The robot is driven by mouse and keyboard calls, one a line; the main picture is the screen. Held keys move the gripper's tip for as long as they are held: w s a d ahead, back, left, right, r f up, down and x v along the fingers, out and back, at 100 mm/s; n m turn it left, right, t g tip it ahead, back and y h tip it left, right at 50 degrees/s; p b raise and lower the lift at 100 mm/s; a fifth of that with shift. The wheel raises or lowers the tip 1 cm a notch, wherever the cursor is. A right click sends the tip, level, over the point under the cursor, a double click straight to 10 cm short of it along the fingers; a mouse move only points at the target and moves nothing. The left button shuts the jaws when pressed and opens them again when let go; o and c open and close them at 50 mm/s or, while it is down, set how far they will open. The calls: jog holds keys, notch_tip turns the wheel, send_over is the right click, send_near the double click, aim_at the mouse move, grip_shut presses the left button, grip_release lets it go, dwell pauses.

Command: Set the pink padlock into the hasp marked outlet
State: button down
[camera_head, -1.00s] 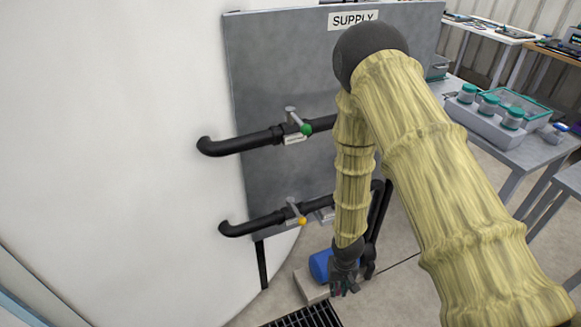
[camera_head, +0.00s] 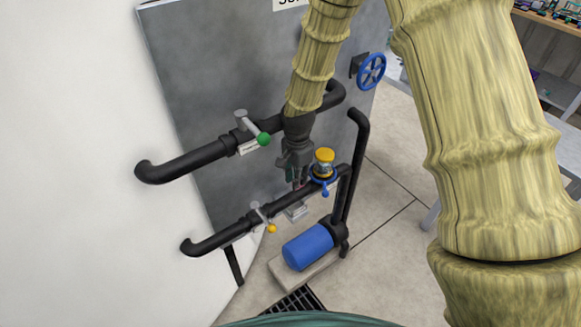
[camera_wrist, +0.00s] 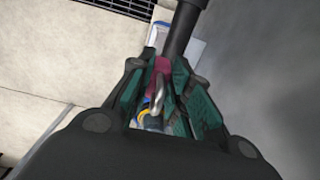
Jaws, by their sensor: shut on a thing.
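The pink padlock (camera_wrist: 162,67), with a silver shackle (camera_wrist: 157,97), is between the green-padded fingers of my gripper (camera_wrist: 160,78) in the wrist view. In the head view my gripper (camera_head: 296,178) points down just above the lower black pipe, left of the yellow-topped fitting. A trace of pink shows at its tips. A small light-grey plate (camera_head: 297,211) sits below the pipe there; its marking is unreadable, so I cannot tell whether it is the outlet hasp. The padlock appears apart from it.
The yellow-topped fitting (camera_head: 324,160) with a blue ring stands close right of my gripper. A blue pump (camera_head: 307,247) lies below. The upper pipe (camera_head: 190,163) has a green-tipped lever (camera_head: 252,132); the lower pipe (camera_head: 215,239) has a yellow-tipped one (camera_head: 262,219).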

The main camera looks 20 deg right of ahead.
jog(key=shift+w+r, duration=0.1)
jog(key=shift+w+a+f+b, duration=0.1)
jog(key=shift+a+f+b, duration=0.2)
jog(key=shift+f+b, duration=1.8)
jog(key=shift+f, duration=0.45)
jog(key=shift+f+b, duration=1.05)
jog(key=shift+f, duration=2.3)
jog(key=shift+f, duration=0.1)
jog(key=c, duration=1.3)
grip_release()
jog(key=shift+o, duration=0.2)
notch_tip(320, 180, up, 12)
jog(key=shift+r, duration=0.1)
